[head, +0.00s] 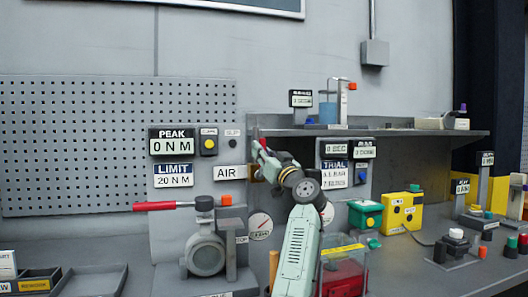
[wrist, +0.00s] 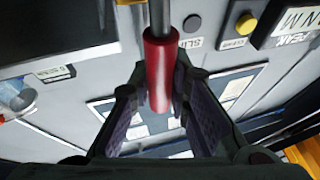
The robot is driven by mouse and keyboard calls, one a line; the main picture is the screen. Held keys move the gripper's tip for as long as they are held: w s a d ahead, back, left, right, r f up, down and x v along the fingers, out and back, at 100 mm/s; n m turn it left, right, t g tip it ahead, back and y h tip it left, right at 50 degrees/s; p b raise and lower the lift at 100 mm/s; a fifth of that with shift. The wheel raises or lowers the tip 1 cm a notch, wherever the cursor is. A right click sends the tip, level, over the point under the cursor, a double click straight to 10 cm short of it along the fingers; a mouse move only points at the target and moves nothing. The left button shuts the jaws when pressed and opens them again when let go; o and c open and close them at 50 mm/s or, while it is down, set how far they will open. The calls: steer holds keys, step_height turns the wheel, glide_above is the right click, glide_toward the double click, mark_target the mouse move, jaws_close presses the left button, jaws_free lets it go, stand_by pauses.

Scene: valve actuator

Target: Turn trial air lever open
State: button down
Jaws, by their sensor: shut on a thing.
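The air lever's red grip (head: 257,147) shows just right of the AIR label (head: 228,173) in the head view, mostly hidden by my gripper (head: 268,160). In the wrist view, the red grip (wrist: 162,65) on its grey rod (wrist: 160,14) lies between the two fingers of my gripper (wrist: 162,105). My gripper is shut on this grip. The lever's pivot is hidden behind my gripper and wrist in the head view, so I cannot tell its exact angle.
A second red-handled lever (head: 155,206) sticks out left from a grey pump-like unit (head: 205,253). A shelf (head: 400,132) extends to the right above the trial panel (head: 336,176). A green box (head: 365,215) and a yellow box (head: 400,212) stand right of my arm.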

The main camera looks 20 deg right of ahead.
stand_by(0.3)
steer(key=c, duration=1.5)
jaws_free()
steer(key=shift+s, duration=0.1)
steer(key=v, duration=1.1)
steer(key=shift+s+d+f, duration=0.1)
steer(key=shift+s, duration=0.25)
